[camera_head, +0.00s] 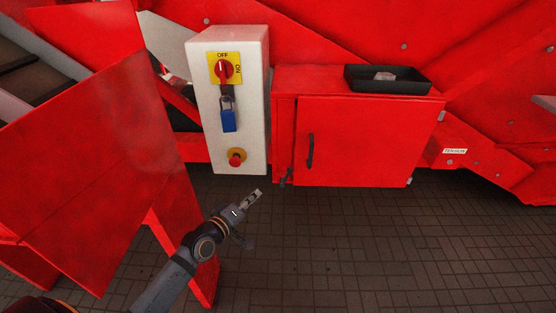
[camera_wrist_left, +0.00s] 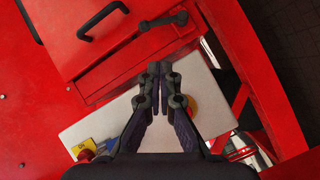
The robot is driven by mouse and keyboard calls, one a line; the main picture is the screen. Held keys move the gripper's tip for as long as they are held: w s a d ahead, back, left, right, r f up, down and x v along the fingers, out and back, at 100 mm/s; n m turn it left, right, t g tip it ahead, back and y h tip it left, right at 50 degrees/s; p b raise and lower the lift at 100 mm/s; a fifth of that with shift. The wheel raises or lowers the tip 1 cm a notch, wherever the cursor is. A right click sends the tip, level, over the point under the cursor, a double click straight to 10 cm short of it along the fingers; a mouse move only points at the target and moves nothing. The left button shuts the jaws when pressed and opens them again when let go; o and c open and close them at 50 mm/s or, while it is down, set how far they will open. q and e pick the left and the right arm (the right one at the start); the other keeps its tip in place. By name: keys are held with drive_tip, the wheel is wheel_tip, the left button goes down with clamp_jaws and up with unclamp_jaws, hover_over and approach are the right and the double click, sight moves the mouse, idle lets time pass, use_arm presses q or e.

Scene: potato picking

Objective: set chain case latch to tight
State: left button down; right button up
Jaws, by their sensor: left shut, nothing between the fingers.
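The red chain case (camera_head: 365,140) has a door with a black handle (camera_head: 310,151). A small dark latch (camera_head: 287,178) sits at the lower left of the door. In the left wrist view the latch (camera_wrist_left: 164,21) is a dark lever on the red case, beyond my fingertips, and the door handle (camera_wrist_left: 103,20) is at the upper left. My left gripper (camera_head: 256,194) is shut and empty, below and to the left of the latch and apart from it. It also shows in the left wrist view (camera_wrist_left: 157,68). My right gripper is not in view.
A white control box (camera_head: 205,110) stands left of the case, with a red rotary switch (camera_head: 223,70), a blue padlock (camera_head: 228,121) and a red button (camera_head: 237,157). A black tray (camera_head: 400,87) rests on the case. A red panel (camera_head: 100,170) stands at left. The tiled floor (camera_head: 400,240) is clear.

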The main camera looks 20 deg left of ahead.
use_arm(q)
wheel_tip(320, 180, up, 2)
drive_tip(key=w+a+n+g+p, duration=0.1)
drive_tip(key=a+n+p, duration=0.1)
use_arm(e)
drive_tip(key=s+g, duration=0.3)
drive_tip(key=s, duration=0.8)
use_arm(q)
drive_tip(key=b, duration=0.6)
approach(286, 176)
drive_tip(key=w+a, duration=0.2)
drive_tip(key=w, duration=0.3)
drive_tip(key=d, duration=0.1)
drive_tip(key=w+d+b, duration=0.1)
drive_tip(key=shift+w+d+f+b, duration=0.25)
drive_tip(key=shift+w+d+b, duration=0.05)
drive_tip(key=shift+w+d, duration=0.1)
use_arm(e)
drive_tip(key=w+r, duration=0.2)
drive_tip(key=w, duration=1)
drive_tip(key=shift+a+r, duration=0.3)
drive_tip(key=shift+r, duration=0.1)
